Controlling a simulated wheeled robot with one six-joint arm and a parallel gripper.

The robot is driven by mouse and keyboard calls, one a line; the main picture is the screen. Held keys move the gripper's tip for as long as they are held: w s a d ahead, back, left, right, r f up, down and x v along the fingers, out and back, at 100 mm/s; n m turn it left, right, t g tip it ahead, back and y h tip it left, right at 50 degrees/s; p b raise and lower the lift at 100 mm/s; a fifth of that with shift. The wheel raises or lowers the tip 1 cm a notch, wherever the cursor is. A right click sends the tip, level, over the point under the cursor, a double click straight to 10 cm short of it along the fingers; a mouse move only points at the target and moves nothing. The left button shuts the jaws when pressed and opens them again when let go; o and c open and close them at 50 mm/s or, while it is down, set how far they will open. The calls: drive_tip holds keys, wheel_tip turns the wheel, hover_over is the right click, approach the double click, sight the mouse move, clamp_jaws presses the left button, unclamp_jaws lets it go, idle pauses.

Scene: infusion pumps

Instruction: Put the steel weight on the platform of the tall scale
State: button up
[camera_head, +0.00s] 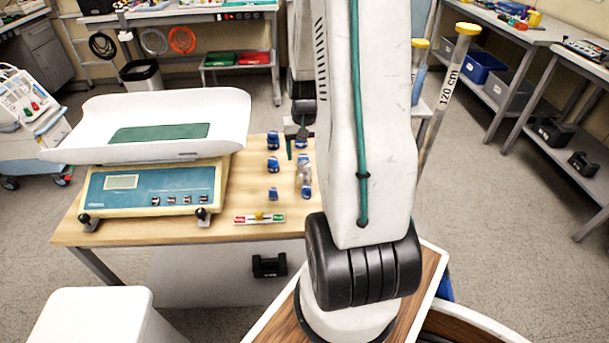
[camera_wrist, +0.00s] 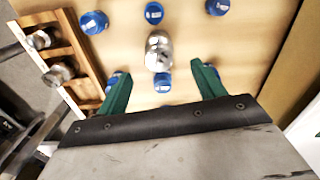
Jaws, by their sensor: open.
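A shiny steel weight (camera_wrist: 158,52) stands on the wooden table among blue-capped containers in the wrist view. In the head view it is a small silvery shape (camera_head: 305,172), partly hidden by my arm. My gripper (camera_wrist: 160,72) is open, with its two green fingers apart and nothing between them but table and a blue cap. The weight lies just beyond the fingertips, roughly centred between them. A scale with a white curved tray (camera_head: 90,125) and a blue front panel stands on the table. I cannot tell which thing is the tall scale.
Several blue-capped containers (camera_wrist: 154,13) surround the weight. A wooden rack (camera_wrist: 70,30) with metal pieces is at the left in the wrist view. A small red, white and green strip (camera_head: 259,218) lies near the table's front edge. A post marked 120 cm (camera_head: 447,90) stands right of my arm.

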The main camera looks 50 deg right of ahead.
sight(305, 164)
wheel_tip(305, 164, down, 8)
drive_tip(key=shift+s+a+r, duration=0.1)
drive_tip(key=shift+s+r, duration=0.05)
clamp_jaws()
idle(0.4)
